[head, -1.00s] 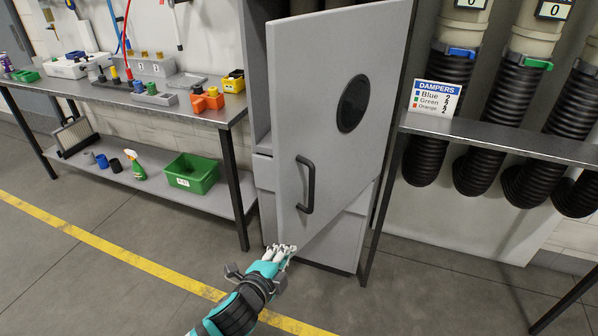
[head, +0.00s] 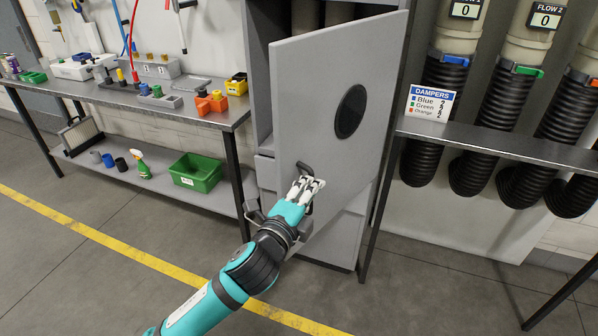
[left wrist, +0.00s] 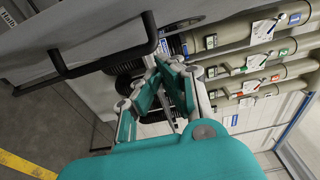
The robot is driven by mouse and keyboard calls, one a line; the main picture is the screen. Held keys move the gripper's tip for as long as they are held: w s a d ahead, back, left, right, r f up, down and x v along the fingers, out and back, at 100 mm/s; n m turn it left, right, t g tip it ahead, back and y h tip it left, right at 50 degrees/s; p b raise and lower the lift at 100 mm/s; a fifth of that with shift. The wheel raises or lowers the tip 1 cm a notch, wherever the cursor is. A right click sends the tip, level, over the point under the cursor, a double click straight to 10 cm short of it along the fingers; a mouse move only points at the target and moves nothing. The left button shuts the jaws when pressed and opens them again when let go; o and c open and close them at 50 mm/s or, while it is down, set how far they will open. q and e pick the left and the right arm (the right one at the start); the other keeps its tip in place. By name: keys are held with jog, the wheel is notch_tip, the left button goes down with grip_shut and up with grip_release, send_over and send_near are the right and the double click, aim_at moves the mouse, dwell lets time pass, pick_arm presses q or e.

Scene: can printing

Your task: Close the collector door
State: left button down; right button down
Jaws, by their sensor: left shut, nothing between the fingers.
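The grey collector door (head: 320,95) stands partly open in the head view, hinged at its right side, with a round dark window (head: 350,110). Its black handle (head: 305,168) is partly hidden behind my left gripper (head: 308,183). In the left wrist view the handle (left wrist: 105,60) lies to the left of the left gripper (left wrist: 172,75), outside the fingers. The left gripper is shut and empty, in front of the door's lower left part. Whether it touches the door cannot be told. My right gripper is not in view.
A workbench (head: 110,103) with tools and a green bin (head: 195,172) on its lower shelf stands on the left. A narrow shelf (head: 500,145) with a dampers sign (head: 430,103) and black hoses stands right of the door. The floor in front is clear.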

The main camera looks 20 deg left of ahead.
pick_arm(q)
jog(key=shift+w+a+p, duration=0.35)
jog(key=shift+w+a, duration=0.35)
jog(key=shift+a, duration=0.2)
jog(key=shift+w+a+p, duration=0.35)
jog(key=shift+w+a, duration=0.3)
jog(key=shift+a, duration=0.25)
